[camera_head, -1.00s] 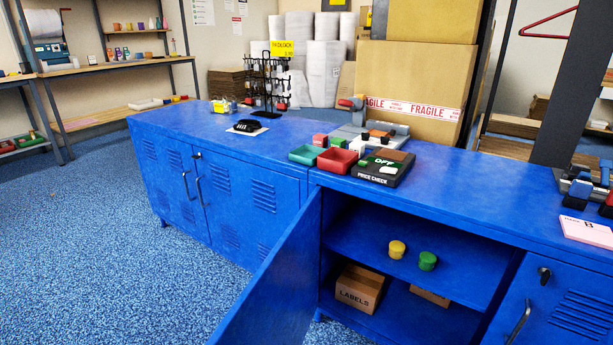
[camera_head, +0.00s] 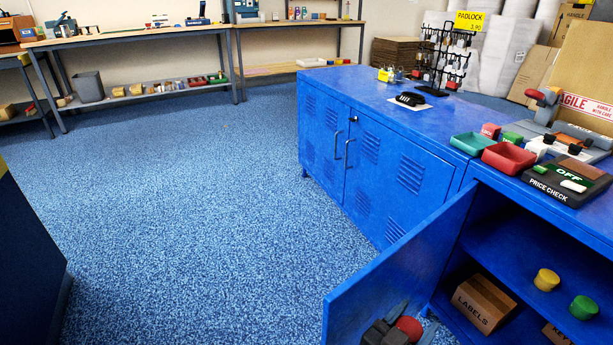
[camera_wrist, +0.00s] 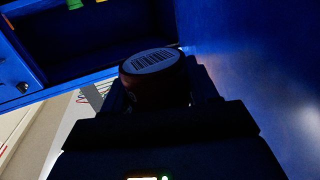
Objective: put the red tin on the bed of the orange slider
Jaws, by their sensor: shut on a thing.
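The red tin (camera_head: 410,327) shows at the bottom of the head view, low in front of the open cabinet door. My gripper (camera_head: 395,334) is shut on it. In the wrist view the tin (camera_wrist: 153,72) is dark, with a barcode label on its end facing the camera, between the fingers (camera_wrist: 160,92). A grey device with an orange block (camera_head: 578,131) stands on the blue counter at the right. I cannot tell if this is the orange slider, as white and black parts partly cover it.
The open blue door (camera_head: 400,275) stands close to my gripper. A yellow tin (camera_head: 546,280) and a green tin (camera_head: 583,307) stand on the cabinet shelf. A red tray (camera_head: 508,157), a teal tray (camera_head: 474,144) and a price-check device (camera_head: 566,182) crowd the counter. The floor at left is clear.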

